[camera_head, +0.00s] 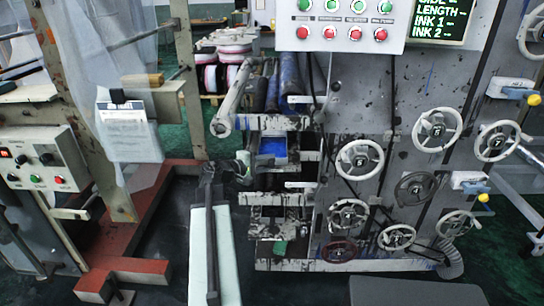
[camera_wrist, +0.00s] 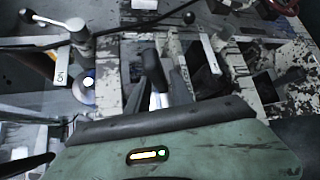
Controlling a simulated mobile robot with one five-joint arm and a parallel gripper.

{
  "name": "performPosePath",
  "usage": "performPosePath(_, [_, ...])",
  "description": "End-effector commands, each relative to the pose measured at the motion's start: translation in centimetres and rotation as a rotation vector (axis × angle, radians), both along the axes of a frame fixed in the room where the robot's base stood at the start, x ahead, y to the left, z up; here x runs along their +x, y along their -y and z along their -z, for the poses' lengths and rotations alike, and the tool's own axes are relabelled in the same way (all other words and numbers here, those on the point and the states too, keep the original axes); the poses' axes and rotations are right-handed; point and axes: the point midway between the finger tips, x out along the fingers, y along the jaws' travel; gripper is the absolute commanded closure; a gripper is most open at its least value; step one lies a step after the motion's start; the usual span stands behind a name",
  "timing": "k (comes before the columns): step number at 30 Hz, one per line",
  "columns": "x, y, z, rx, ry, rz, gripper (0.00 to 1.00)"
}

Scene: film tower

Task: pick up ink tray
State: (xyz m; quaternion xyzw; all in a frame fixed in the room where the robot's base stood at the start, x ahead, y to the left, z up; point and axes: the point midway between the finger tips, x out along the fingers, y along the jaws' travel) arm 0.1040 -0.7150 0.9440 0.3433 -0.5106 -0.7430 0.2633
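The ink tray, as far as I can tell, is the small bright blue tray (camera_head: 272,147) in a dark slot of the printing machine, right of centre in the head view. My gripper (camera_head: 240,167) is at the end of my arm, just left of and slightly below the tray, apart from it in the picture. It is small and dark there, and its fingers do not show clearly. In the wrist view a green housing with an orange light fills the bottom, and a dark upright part stands above it. I cannot pick out the blue tray in the wrist view.
The machine's grey panel (camera_head: 400,120) carries several white handwheels to the right. Metal bars and rollers surround the tray slot above and below. A red floor frame (camera_head: 120,235) and a control box (camera_head: 42,160) stand left. Dark floor lies between frame and machine.

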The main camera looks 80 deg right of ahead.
Motion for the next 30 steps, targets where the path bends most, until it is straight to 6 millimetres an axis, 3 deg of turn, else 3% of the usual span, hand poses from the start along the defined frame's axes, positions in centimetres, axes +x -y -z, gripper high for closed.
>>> performPosePath(3, [-1.13, 1.49, 0.63, -0.001, 0.0, 0.001, 0.73])
performPosePath(9, [-1.21, 1.5, 0.51, -0.001, 0.001, -0.001, 0.73])
performPosePath(12, [-1.19, 1.49, 0.51, -0.001, 0.001, -0.001, 0.98])
performPosePath(13, [-1.18, 1.5, 0.51, -0.001, 0.001, -0.001, 1.0])
performPosePath(30, [-1.09, 1.46, 0.52, -0.001, 0.001, -0.002, 1.0])
